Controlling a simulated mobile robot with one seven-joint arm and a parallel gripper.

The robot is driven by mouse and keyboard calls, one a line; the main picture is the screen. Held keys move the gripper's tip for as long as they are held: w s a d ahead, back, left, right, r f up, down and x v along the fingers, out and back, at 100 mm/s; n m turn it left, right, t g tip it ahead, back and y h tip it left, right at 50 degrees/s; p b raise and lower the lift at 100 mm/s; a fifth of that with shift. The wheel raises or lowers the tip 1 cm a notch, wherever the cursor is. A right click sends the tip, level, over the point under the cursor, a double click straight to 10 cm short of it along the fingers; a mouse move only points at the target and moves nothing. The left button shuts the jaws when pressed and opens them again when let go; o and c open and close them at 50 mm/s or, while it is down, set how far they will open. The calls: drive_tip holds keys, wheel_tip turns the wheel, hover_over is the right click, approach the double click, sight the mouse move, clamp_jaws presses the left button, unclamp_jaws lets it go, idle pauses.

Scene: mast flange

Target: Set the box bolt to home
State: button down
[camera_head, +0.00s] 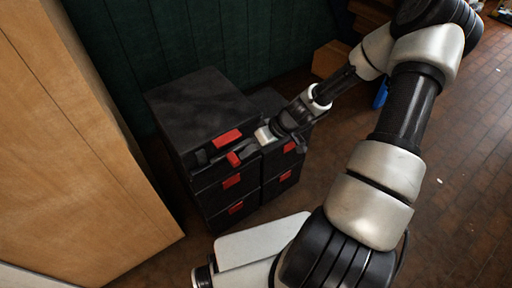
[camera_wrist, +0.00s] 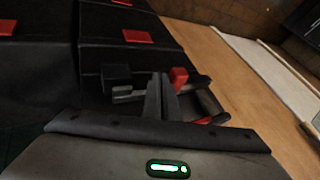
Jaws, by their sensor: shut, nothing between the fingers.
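The box bolt is on the front of a black box (camera_head: 205,110) at the top of a stack. Its red knob (camera_head: 234,159) shows just left of my gripper (camera_head: 257,142) in the head view. In the wrist view the red knob (camera_wrist: 179,76) is right beside my gripper's fingertips (camera_wrist: 161,80); I cannot tell whether they touch. A black block (camera_wrist: 116,76) and a grey bar end (camera_wrist: 127,96) lie left of the fingers. The fingers are together and empty. They hide the middle of the bolt.
More black boxes with red latches (camera_head: 232,181) sit below and beside the top box. A wooden cabinet (camera_head: 70,150) stands close on the left in the head view. A green wall (camera_head: 190,35) is behind. Brick-patterned floor (camera_head: 460,190) is open at the right.

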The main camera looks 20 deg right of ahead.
sight(237, 159)
drive_tip(key=shift+a, duration=0.2)
drive_tip(key=shift+s, duration=0.1)
drive_tip(key=a, duration=0.1)
drive_tip(key=s+a, duration=0.1)
drive_tip(key=shift+a+b, duration=0.35)
drive_tip(key=shift+b, duration=0.05)
drive_tip(key=shift+w, duration=0.1)
